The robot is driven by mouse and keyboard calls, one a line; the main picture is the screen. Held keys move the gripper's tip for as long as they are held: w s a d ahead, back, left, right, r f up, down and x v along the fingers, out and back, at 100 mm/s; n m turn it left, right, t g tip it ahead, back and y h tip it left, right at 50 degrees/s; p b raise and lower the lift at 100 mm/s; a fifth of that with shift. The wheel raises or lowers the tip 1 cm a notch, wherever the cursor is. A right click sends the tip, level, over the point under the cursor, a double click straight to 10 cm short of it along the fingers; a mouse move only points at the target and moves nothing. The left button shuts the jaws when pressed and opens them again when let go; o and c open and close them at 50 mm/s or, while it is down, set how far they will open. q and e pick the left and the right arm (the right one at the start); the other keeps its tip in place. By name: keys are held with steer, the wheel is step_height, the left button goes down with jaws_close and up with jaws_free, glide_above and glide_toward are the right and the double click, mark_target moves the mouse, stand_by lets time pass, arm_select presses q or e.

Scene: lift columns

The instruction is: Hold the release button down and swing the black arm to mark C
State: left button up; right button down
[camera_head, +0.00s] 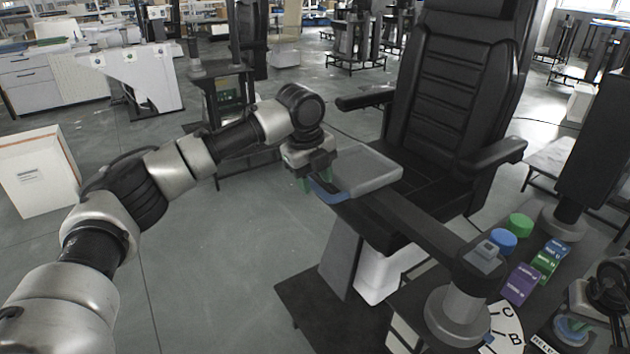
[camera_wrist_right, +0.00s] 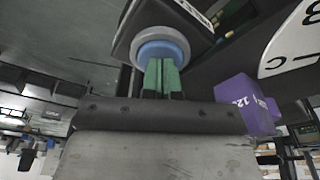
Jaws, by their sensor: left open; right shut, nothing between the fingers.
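The black arm (camera_head: 425,222) runs from a grey post (camera_head: 457,315) up-left to a grey tray (camera_head: 365,172) with a blue edge piece (camera_head: 330,194). My left gripper (camera_head: 317,182) is open at that blue piece; I cannot tell whether its fingers are around it. The white dial (camera_head: 505,330) by the post shows letters C and B; it also shows in the right wrist view (camera_wrist_right: 292,45). The blue release button (camera_wrist_right: 160,50) sits in a grey ring. My right gripper (camera_wrist_right: 160,75) is shut and empty, its green fingertips at the button; contact is unclear.
Blue (camera_head: 503,240) and green (camera_head: 520,225) round pieces and a purple block (camera_head: 520,283) stand near the post; the purple block is beside my right gripper in the wrist view (camera_wrist_right: 243,105). A black chair (camera_head: 455,100) stands behind the tray. Floor left of the tray is clear.

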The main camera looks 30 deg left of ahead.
arm_select(q)
steer(key=shift+f, duration=0.45)
steer(key=shift+c, duration=0.2)
jaws_close()
steer(key=s+d+n+y, duration=0.1)
steer(key=s+n, duration=0.3)
steer(key=s, duration=0.9)
steer(key=s+d+n, duration=0.4)
steer(key=s+n, duration=0.1)
steer(key=s, duration=0.7)
steer(key=shift+s+d+y, duration=0.35)
steer(key=shift+y, duration=0.05)
